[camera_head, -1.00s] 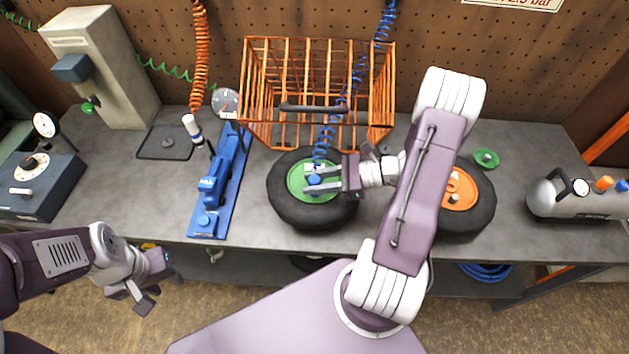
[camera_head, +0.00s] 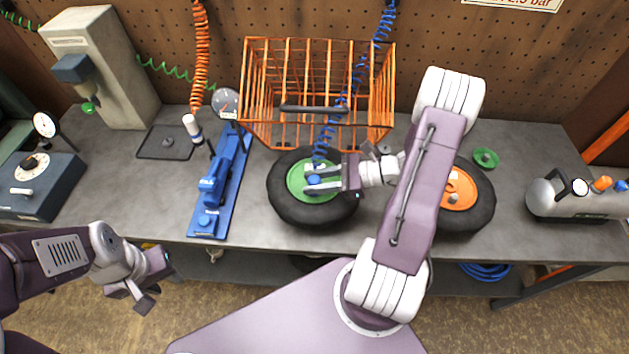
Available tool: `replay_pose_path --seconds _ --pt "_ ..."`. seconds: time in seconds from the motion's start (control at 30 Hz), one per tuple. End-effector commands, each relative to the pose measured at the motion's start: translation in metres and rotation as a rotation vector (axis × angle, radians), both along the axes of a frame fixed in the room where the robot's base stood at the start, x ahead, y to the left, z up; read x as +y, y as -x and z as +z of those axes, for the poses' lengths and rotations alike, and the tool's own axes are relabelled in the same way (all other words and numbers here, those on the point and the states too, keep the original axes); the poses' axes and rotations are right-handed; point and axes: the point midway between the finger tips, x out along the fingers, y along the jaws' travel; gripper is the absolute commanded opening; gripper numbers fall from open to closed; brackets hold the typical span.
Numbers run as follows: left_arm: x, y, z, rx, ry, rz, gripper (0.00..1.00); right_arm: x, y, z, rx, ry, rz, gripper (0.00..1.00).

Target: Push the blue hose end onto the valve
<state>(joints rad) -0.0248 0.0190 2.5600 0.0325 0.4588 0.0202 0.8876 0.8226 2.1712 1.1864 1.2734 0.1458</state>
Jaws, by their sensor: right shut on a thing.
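The blue coiled hose (camera_head: 325,135) hangs from the top and runs down in front of the orange basket to the wheel with the green hub (camera_head: 297,183). My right gripper (camera_head: 311,182) is over that hub, shut on the blue hose end (camera_head: 315,179). The valve is hidden under the hose end and fingers, so I cannot tell whether the hose end is seated on it. My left gripper (camera_head: 160,287) is open and empty, low at the left in front of the bench.
An orange wire basket (camera_head: 255,90) stands behind the wheel. A blue foot pump (camera_head: 232,170) is to its left. A wheel with an orange hub (camera_head: 484,207) is to the right, partly behind my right arm. A grey tank (camera_head: 575,203) lies at the far right.

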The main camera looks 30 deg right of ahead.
Motion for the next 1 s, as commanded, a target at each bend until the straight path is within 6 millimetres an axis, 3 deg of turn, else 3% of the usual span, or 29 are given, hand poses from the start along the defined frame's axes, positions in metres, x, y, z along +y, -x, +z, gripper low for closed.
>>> replay_pose_path --seconds 1.0 --pt "0.000 0.000 -0.006 0.000 0.000 0.000 0.36 0.000 0.000 -0.011 0.000 -0.001 0.000 0.00"
